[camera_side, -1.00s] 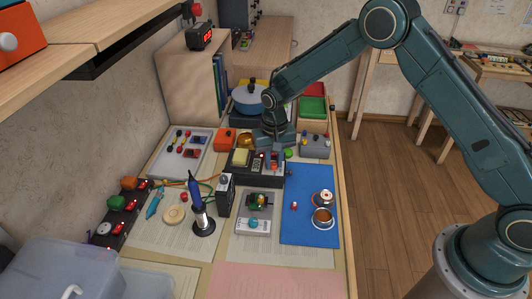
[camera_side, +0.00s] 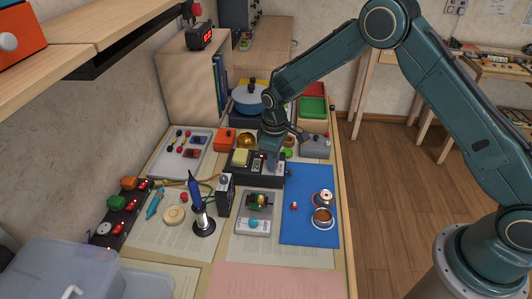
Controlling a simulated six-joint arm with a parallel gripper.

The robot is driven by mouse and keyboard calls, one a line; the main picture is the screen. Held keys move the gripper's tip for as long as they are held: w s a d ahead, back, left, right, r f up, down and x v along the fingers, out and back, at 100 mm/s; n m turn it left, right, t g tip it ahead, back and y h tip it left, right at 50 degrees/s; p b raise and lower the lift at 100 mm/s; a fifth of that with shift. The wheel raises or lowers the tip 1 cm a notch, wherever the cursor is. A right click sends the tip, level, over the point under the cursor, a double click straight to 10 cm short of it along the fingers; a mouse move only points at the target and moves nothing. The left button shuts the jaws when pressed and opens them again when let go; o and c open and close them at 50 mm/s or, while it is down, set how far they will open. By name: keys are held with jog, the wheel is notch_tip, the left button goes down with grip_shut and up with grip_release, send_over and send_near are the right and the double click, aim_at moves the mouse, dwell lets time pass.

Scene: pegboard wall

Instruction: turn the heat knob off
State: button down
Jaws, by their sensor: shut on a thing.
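The black station (camera_side: 243,173) stands mid-table, with a yellow sponge (camera_side: 240,158) on its left and a small display panel (camera_side: 258,162) beside it. My gripper (camera_side: 274,164) points down at the right part of the station's top. It is shut on the heat knob there, and its fingers hide most of the knob. A bit of red and white shows beside the fingertips, too small to read. The knob's pointer and setting cannot be made out.
A blue mat (camera_side: 310,212) lies to the right with small parts. A blue pot (camera_side: 248,98), an orange box (camera_side: 225,138) and a grey box (camera_side: 317,146) stand behind the station.

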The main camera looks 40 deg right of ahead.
jog(key=n, duration=0.5)
jog(key=shift+w+n, duration=0.1)
jog(key=shift+n, duration=0.2)
jog(key=shift+r, duration=0.1)
jog(key=c, duration=1.3)
grip_release()
jog(key=shift+o, duration=0.2)
notch_tip(320, 180, up, 14)
